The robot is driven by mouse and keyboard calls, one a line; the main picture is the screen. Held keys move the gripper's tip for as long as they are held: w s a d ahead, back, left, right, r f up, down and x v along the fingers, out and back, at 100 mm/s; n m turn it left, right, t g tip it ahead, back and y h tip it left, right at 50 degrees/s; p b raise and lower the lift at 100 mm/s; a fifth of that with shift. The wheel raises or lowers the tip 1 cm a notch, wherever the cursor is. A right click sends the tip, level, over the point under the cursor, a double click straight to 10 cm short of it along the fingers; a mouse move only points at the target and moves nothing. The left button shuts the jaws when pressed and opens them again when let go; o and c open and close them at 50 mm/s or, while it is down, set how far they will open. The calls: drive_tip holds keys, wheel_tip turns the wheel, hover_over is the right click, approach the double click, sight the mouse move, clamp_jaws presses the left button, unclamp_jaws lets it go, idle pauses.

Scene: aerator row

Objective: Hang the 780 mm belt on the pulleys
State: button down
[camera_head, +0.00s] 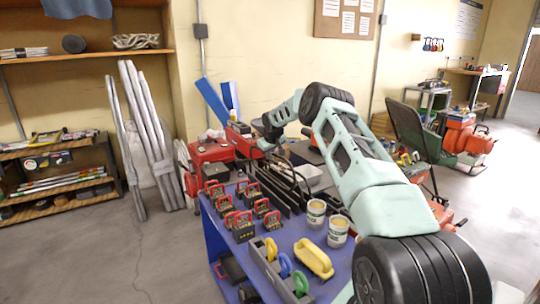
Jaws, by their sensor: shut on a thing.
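My arm reaches up from the lower right and bends down at the far side of the blue table. My gripper (266,146) is small and far off at its end, beside a red machine (211,153). It is shut; its fingertips are hard to make out. Thin black curved loops (291,176) show just below and right of it, apparently the belt, partly lost against dark upright plates (270,191). I cannot read any belt length. No pulleys can be made out clearly; my arm hides part of that area.
The blue table (222,235) carries several red-and-black blocks (242,226), two tins (337,231), a yellow-handled item (313,258) and a grey caddy (270,268). More orange machines (462,134) stand at right. Floor at left is clear.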

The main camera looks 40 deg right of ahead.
sight(270, 177)
drive_tip(key=shift+f+b, duration=1.85)
drive_tip(key=shift+f, duration=2.6)
drive_tip(key=c, duration=1)
unclamp_jaws()
drive_tip(key=shift+r, duration=0.1)
drive_tip(key=shift+r+p, duration=0.4)
drive_tip(key=shift+r, duration=0.1)
drive_tip(key=shift+r, duration=0.1)
